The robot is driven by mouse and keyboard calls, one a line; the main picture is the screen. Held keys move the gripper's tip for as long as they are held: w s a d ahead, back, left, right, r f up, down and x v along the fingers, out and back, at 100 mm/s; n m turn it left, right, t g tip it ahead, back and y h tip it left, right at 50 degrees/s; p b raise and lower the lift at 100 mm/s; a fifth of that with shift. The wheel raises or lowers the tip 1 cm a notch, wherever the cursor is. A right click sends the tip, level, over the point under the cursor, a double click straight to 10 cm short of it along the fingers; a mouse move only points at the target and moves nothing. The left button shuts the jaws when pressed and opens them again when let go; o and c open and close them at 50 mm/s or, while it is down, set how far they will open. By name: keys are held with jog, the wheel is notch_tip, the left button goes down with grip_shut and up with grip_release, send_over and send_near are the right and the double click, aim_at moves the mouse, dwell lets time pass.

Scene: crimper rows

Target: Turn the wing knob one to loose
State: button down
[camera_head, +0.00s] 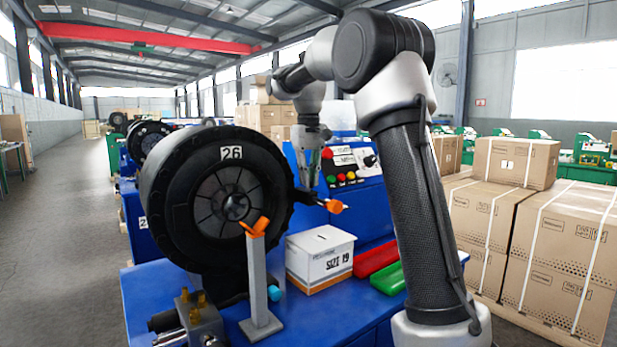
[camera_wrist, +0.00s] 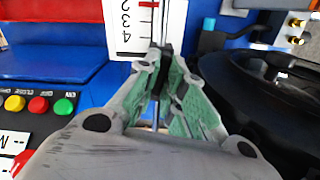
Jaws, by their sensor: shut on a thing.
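An orange wing-shaped knob (camera_head: 256,228) sits on top of a grey upright post (camera_head: 260,285) in front of the big black wheel. A second orange piece (camera_head: 333,206) shows at the right of the wheel, by a dark arm; I cannot tell which one is knob one. My gripper (camera_head: 309,182) points down at the right of the wheel, behind the second orange piece and apart from the post. In the wrist view its green-padded fingers (camera_wrist: 160,62) are closed around a thin grey rod (camera_wrist: 164,25). The rod's far end and any knob on it are hidden.
The black wheel (camera_head: 165,200), marked 26, fills the left. A white SIZE 19 box (camera_head: 320,262) and red (camera_head: 376,257) and green (camera_head: 391,279) trays lie on the blue bench (camera_head: 330,318). A numbered scale (camera_wrist: 122,28) stands behind the fingers. A button panel (camera_head: 348,165) is near.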

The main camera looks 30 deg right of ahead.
jog(key=shift+r+n, duration=0.1)
jog(key=shift+n, duration=1.1)
jog(key=c, duration=1.5)
grip_release()
notch_tip(320, 180, up, 12)
jog(key=shift+f, duration=0.1)
